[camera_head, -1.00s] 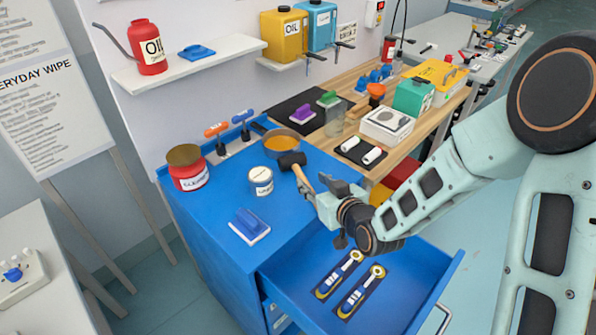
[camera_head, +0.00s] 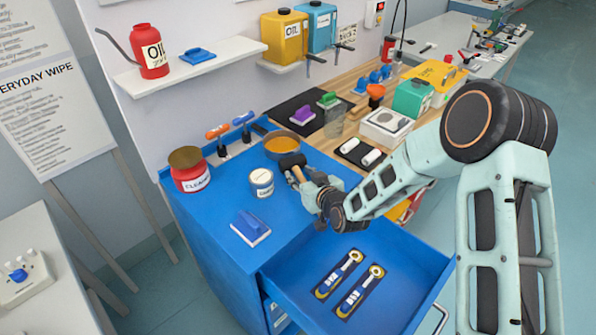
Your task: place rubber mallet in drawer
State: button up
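The rubber mallet has a black head (camera_head: 291,161) and a light wooden handle. It is over the blue cabinet top, beside the orange-filled bowl. My gripper (camera_head: 307,184) is at the handle, just below the head. The fingers partly hide the handle, and I cannot tell whether they are closed on it. The blue drawer (camera_head: 400,262) is pulled open below my gripper and forearm. Two blue-and-yellow tools (camera_head: 338,274) (camera_head: 361,291) lie side by side on dark inlays in its left part. The right part of the drawer floor is bare.
On the blue top (camera_head: 222,214) stand a white tin (camera_head: 261,183), a red can (camera_head: 189,171), a bowl (camera_head: 282,144) and a blue-handled block (camera_head: 250,228). A wooden bench (camera_head: 345,84) with several items is behind. My arm passes over the drawer's back right.

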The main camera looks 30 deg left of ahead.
jog(key=shift+w+a+f, duration=0.1)
jog(key=shift+w+a, duration=0.1)
jog(key=shift+c, duration=0.2)
grip_shut()
dwell(0.4)
